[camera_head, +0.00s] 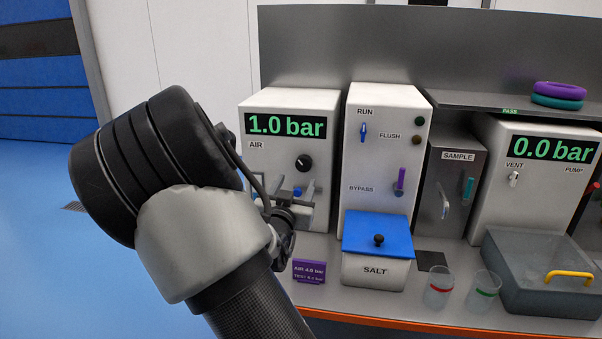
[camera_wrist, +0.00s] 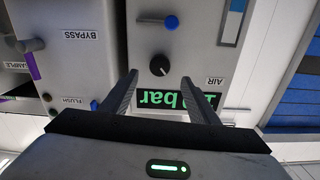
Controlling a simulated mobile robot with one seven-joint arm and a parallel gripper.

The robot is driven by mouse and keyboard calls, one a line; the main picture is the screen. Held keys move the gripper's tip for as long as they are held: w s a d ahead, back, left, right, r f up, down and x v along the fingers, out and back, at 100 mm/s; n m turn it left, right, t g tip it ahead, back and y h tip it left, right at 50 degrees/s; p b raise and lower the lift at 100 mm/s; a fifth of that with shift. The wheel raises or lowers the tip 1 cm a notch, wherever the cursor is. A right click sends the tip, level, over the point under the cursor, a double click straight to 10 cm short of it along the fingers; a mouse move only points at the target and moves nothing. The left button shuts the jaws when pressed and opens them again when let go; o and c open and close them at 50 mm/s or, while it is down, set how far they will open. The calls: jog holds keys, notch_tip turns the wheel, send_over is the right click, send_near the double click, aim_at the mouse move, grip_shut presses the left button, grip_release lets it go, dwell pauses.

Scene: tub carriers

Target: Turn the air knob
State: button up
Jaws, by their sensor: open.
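The air knob (camera_head: 303,162) is a round black dial with a white pointer mark on the front of the white AIR box (camera_head: 260,178), below a display reading 1.0 bar. In the wrist view the knob (camera_wrist: 160,65) appears upside down with its box, between and beyond the fingertips. My gripper (camera_wrist: 160,80) is open and empty, its two dark fingers apart on either side of the knob in the picture and not visibly touching it. In the head view my arm covers part of the box's left side and the gripper (camera_head: 290,195) shows small, low in front of the box.
A blue-handled valve (camera_wrist: 171,22) is on the AIR box near the knob. The RUN/FLUSH/BYPASS box (camera_head: 385,120) stands close on the right, with a purple lever (camera_head: 400,180). A blue-lidded SALT box (camera_head: 377,265) and a purple sign (camera_head: 309,271) stand in front on the bench.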

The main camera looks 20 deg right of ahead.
aim_at(303, 167)
jog(key=x, duration=0.9)
jog(key=c, duration=1)
jog(key=shift+c, duration=0.2)
